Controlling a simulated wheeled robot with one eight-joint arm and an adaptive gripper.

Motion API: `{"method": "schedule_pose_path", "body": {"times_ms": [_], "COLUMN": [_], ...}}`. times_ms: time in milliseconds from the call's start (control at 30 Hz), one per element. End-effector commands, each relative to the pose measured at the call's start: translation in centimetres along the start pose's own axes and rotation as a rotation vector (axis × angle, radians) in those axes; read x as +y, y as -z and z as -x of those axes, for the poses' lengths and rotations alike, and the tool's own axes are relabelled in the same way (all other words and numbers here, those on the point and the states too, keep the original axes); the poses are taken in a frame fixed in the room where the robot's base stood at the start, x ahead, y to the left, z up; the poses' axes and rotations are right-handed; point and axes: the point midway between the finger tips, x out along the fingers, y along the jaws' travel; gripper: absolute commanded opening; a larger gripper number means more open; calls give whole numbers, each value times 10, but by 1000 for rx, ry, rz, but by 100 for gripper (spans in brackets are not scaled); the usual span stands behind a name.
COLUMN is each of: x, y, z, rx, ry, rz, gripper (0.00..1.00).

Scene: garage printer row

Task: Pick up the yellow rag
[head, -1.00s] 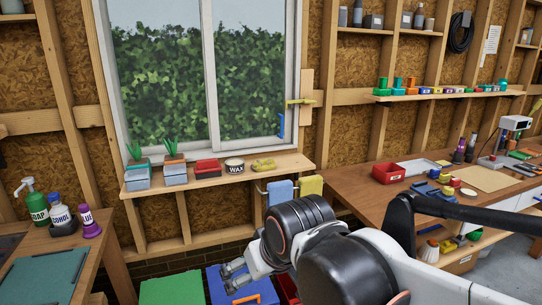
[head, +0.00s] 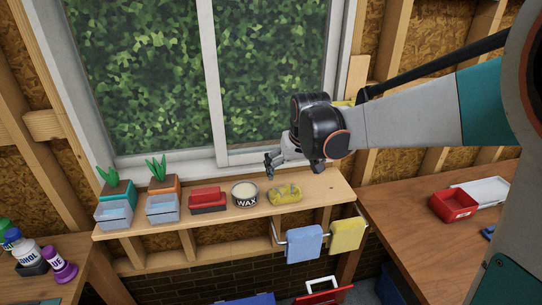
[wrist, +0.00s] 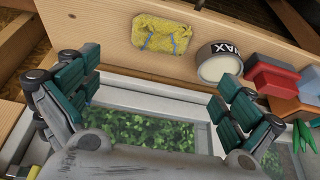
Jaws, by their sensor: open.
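A yellow, crumpled-looking flat piece (head: 285,195) with blue-grey marks lies on the wooden window sill, right of the wax tin; it also shows at the top of the wrist view (wrist: 161,36). A plain yellow cloth (head: 347,234) hangs on a rail below the sill, beside a blue cloth (head: 304,243). My gripper (head: 270,166) is above the sill, in front of the window, near the wax tin and the crumpled yellow piece. In the wrist view its teal-padded fingers (wrist: 162,96) are wide apart with nothing between them. It touches neither yellow thing.
The wax tin (head: 244,194), a red box (head: 208,200) and two planters (head: 116,201) with grey-blue trays stand along the sill to the left. The window frame (head: 215,100) is close behind my gripper. A workbench with a red bin (head: 453,206) is at right.

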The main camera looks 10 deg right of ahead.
Motion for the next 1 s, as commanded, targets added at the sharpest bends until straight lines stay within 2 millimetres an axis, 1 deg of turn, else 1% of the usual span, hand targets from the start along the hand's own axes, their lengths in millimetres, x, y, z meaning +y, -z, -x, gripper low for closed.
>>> {"method": "schedule_pose_path", "body": {"times_ms": [67, 167, 400, 500, 600, 833, 1000], "x": [0, 0, 0, 0, 0, -1, -3], "y": [2, 2, 2, 2, 2, 2, 3], "z": [-4, -16, -62, -76, -85, -96, -120], "rx": [-2, -3, -2, -2, -2, -2, -2], "ry": [0, 0, 0, 0, 0, 0, 0], "rz": [0, 0, 0, 0, 0, 0, 0], "gripper": [100, 100, 100, 100, 100, 100, 100]}}
